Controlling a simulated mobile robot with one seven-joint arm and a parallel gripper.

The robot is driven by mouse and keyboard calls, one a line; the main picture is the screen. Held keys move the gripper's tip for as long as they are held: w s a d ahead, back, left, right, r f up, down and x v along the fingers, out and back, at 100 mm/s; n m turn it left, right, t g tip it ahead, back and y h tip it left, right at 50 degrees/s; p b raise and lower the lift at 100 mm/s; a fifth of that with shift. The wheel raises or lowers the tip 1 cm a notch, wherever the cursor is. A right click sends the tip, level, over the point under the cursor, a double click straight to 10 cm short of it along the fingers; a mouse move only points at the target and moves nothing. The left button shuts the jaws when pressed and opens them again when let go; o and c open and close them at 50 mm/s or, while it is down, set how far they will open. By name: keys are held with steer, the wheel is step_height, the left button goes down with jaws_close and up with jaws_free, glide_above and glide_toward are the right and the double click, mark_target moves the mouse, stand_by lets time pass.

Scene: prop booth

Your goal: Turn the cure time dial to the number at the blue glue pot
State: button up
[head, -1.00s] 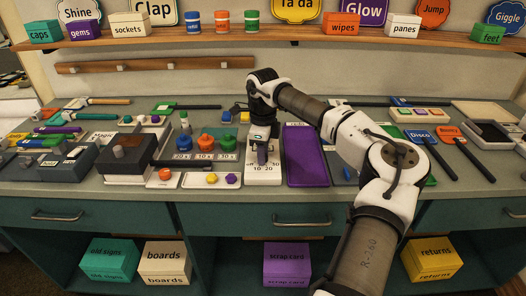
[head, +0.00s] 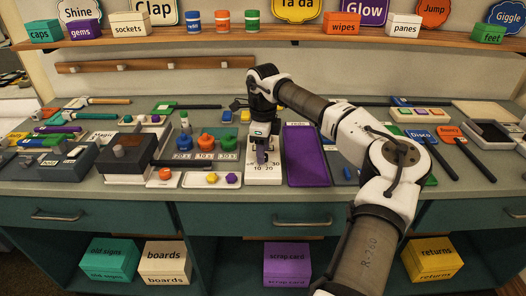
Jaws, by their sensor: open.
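The cure time dial panel (head: 262,180) is a white plate on the bench with numbers along its front, among them 10, 20 and 30. My gripper (head: 262,157) points down over it, open, with its fingers at the dial knob. The knob is mostly hidden by the fingers, so its pointer and any contact cannot be told. The blue glue pot (head: 183,143) stands leftmost in a row, left of the orange glue pot (head: 205,142) and the green glue pot (head: 228,141). Number labels sit in front of the pots, too small to read surely.
A purple mat (head: 306,160) lies right of the dial panel. A white tray (head: 198,182) with coloured knobs lies in front of the pots. A dark box (head: 125,165) stands further left. My arm covers part of the bench at right.

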step_height(320, 180, up, 13)
steer(key=b, duration=0.1)
steer(key=shift+b, duration=0.35)
